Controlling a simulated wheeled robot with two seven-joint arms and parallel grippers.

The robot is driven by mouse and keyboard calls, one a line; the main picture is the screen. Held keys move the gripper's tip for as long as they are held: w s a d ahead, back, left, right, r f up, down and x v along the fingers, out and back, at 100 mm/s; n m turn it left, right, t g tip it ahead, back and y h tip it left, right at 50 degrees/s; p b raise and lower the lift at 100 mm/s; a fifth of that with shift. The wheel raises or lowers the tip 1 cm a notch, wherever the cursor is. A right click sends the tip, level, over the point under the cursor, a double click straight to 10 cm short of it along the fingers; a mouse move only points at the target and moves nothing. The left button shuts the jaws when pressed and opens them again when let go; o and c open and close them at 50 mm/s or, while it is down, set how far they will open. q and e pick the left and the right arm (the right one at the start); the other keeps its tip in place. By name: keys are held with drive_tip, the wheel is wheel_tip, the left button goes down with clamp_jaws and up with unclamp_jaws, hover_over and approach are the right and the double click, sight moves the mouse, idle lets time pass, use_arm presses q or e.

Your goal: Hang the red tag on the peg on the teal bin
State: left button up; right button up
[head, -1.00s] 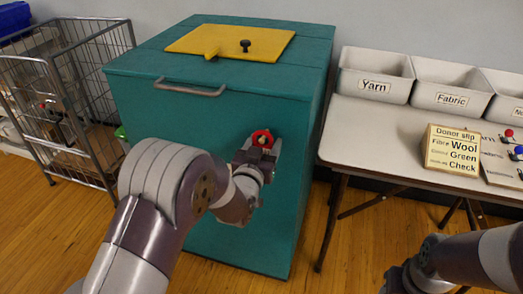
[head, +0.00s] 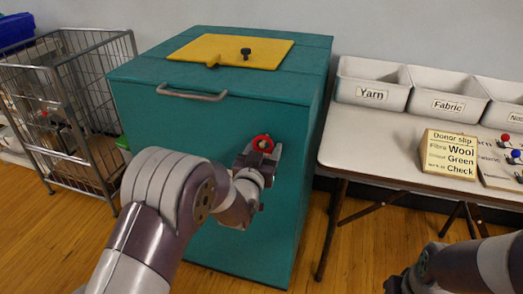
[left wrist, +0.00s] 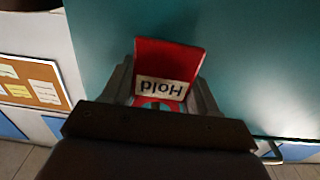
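The teal bin (head: 150,125) stands in the middle of the head view, its front face towards me. My left gripper (head: 259,158) is in front of the upper right of that face. It is shut on the red tag (head: 262,138), whose rounded red end shows above the fingers. I cannot make out the peg clearly; the tag and gripper cover that area.
The bin top has a yellow panel (head: 215,48) with a black knob, and a metal handle (head: 190,94) on its front. A wire cart (head: 85,120) stands left. A table (head: 385,150) at right holds labelled trays (head: 372,80) and a donor slip sign (head: 450,153).

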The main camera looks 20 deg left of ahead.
use_arm(q)
drive_tip(key=o, duration=0.3)
drive_tip(key=shift+w+a+r, duration=0.25)
drive_tip(key=shift+r, duration=0.1)
drive_tip(key=shift+o, duration=0.3)
drive_tip(key=shift+s+d+f, duration=0.1)
drive_tip(key=shift+s+d, duration=0.05)
drive_tip(key=shift+s, duration=0.05)
drive_tip(key=shift+o, duration=0.4)
drive_tip(key=shift+s+d+f+p, duration=0.15)
drive_tip(key=shift+s+f+p, duration=0.45)
drive_tip(key=shift+s, duration=0.25)
drive_tip(key=s+p, duration=0.2)
drive_tip(key=s, duration=0.9)
drive_tip(key=s+f+g, duration=0.5)
drive_tip(key=f+g, duration=0.4)
drive_tip(key=f, duration=0.2)
drive_tip(key=s+a+r+g, duration=0.1)
drive_tip(key=s+a+g, duration=0.1)
drive_tip(key=s+g, duration=0.7)
wheel_tip(320, 180, up, 32)
drive_tip(key=t+p, duration=0.1)
drive_tip(key=p, duration=2.9)
drive_tip(key=shift+w+a+y, duration=0.25)
drive_tip(key=shift+y, duration=0.05)
use_arm(e)
wheel_tip(320, 180, up, 33)
drive_tip(key=w, duration=0.1)
drive_tip(key=shift+w, duration=0.3)
